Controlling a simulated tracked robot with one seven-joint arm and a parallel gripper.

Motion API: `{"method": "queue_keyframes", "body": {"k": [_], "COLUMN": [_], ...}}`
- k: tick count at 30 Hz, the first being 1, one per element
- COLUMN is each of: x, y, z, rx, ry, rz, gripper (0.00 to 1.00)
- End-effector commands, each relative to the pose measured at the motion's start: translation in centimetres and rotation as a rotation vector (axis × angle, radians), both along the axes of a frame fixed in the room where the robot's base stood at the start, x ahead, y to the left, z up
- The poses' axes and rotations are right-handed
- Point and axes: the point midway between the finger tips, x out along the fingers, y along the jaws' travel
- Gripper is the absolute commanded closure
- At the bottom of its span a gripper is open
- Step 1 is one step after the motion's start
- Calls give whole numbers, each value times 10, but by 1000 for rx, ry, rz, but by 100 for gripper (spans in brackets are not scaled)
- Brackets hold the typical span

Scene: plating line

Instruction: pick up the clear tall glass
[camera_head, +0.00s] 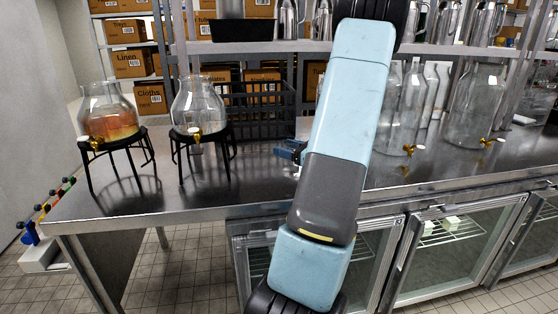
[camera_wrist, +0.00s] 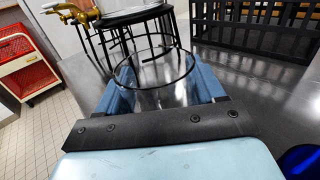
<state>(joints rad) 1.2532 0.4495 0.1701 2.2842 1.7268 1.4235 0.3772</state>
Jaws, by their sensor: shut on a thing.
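The clear tall glass (camera_wrist: 158,97) stands between the fingers in the wrist view, with its round open rim showing above them. My gripper (camera_wrist: 162,90) is shut on the glass, one blue finger on each side. In the head view only a small blue part of my gripper (camera_head: 291,151) shows beside my arm, over the steel counter (camera_head: 262,185). The glass is hidden behind my arm there. Its base is hidden, so I cannot tell whether it touches the counter.
Two glass dispensers stand on black stands at the left, one with amber liquid (camera_head: 110,118) and one empty (camera_head: 198,108). A black crate (camera_head: 258,112) stands behind my gripper. Large clear dispensers (camera_head: 475,105) stand at the right. The front left counter is clear.

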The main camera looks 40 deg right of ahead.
Motion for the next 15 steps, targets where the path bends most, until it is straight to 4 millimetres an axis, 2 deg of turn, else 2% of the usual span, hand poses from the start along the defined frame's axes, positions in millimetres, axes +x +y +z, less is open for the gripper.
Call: {"method": "queue_keyframes", "body": {"k": [1, 4, 9, 15], "x": [-9, -24, -57, -84], "y": [-6, -14, -34, -49], "z": [13, 35, 50, 63], "rx": [-7, -6, -2, -1], "ry": [-2, -3, -1, 0], "rz": [-4, -3, -3, -1], "gripper": [69, 69, 69, 69]}}
